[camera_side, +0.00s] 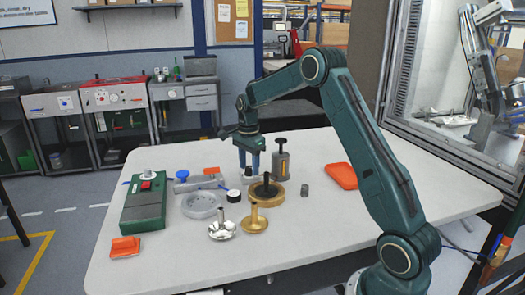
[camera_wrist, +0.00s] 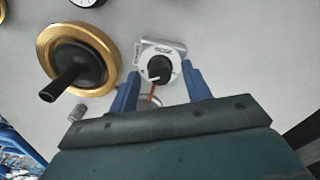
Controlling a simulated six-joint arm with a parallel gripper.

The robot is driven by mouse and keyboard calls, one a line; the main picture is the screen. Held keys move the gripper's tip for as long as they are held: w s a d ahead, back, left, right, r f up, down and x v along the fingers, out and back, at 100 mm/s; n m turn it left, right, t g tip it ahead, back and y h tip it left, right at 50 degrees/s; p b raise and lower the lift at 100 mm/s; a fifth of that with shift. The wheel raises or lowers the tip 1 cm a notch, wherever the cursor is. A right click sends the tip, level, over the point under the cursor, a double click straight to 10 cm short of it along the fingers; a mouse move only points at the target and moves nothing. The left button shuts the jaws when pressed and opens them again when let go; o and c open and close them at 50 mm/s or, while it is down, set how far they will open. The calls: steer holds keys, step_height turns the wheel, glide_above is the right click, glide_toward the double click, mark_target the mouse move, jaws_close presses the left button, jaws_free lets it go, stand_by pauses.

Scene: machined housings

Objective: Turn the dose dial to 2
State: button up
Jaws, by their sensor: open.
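The dose dial (camera_wrist: 159,69) shows in the wrist view as a black knob on a round white face, set on a small pale housing (camera_wrist: 165,48) with markings too small to read. My gripper (camera_wrist: 158,85) is open, with one blue finger on each side of the dial. I cannot tell whether the fingers touch it. In the side view my gripper (camera_side: 248,165) points down near the middle of the table, and its fingers largely hide the dial. The number that the dial stands at cannot be read.
A gold ring with a dark handled centre (camera_side: 266,192) stands close beside my gripper. A grey cylinder with a dark top (camera_side: 281,165) stands just right of it. A black-rimmed gauge (camera_side: 234,196), grey round housing (camera_side: 201,205) and green box (camera_side: 145,205) lie left. The table's right front is clear.

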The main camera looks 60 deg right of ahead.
steer(key=shift+f, duration=0.2)
steer(key=c, duration=1)
